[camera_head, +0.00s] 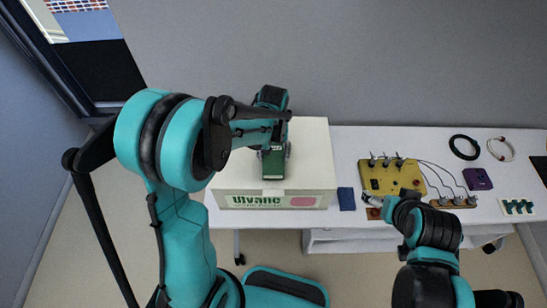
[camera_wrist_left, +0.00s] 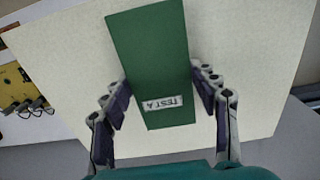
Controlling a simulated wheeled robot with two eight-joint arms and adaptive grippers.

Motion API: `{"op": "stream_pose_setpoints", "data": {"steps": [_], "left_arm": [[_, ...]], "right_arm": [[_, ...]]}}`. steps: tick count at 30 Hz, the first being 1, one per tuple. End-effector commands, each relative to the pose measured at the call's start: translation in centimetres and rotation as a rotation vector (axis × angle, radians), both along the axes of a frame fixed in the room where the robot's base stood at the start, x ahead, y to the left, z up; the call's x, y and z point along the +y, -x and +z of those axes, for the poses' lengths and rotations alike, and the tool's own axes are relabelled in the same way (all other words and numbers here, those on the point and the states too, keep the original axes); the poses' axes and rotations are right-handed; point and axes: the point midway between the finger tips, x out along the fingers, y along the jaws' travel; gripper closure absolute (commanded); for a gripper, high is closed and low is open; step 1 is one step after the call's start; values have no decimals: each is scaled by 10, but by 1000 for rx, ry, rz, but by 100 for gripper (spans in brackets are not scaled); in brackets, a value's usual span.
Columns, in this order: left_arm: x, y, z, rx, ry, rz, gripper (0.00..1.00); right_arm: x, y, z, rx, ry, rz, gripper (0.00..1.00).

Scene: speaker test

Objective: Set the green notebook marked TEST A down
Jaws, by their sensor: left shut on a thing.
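The green notebook (camera_head: 273,167) is over the top of the white box marked Ulvane (camera_head: 315,160). In the left wrist view the notebook (camera_wrist_left: 150,50) shows its TEST A label, upside down, near the end towards my gripper. My left gripper (camera_head: 272,153) is shut on the notebook, with one finger at each long side; the fingers also show in the left wrist view (camera_wrist_left: 158,85). I cannot tell whether the notebook touches the box top. My right gripper (camera_head: 370,201) is low at the table's front edge; its fingers are too small to read.
The box stands on a white table (camera_head: 345,145). To its right are a dark blue item (camera_head: 346,199), a yellow board (camera_head: 390,177) with knobs and wires, a purple device (camera_head: 478,179), a black ring (camera_head: 464,147) and a pale cable loop (camera_head: 501,149). The box top around the notebook is bare.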

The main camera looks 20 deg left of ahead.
Motion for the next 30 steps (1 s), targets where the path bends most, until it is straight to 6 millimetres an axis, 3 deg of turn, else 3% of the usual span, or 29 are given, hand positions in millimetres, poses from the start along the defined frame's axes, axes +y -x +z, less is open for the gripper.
{"op": "stream_pose_setpoints", "data": {"steps": [3, 14, 15, 17, 30], "left_arm": [[0, 0, -17, 0, 0, 0, 74], [0, 0, -21, 0, 0, 0, 74], [0, 0, -21, 0, 0, 0, 35], [0, 0, -20, 0, 0, 0, 20], [-1, 0, -11, 0, 0, 0, 20]], "right_arm": [[0, 0, -6, 0, 0, 0, 19], [0, 0, -9, 0, 0, 0, 19], [0, 0, -9, 0, 0, 0, 19], [0, 0, -8, 0, 0, 0, 19], [0, 0, -2, 0, 0, 0, 19]]}}
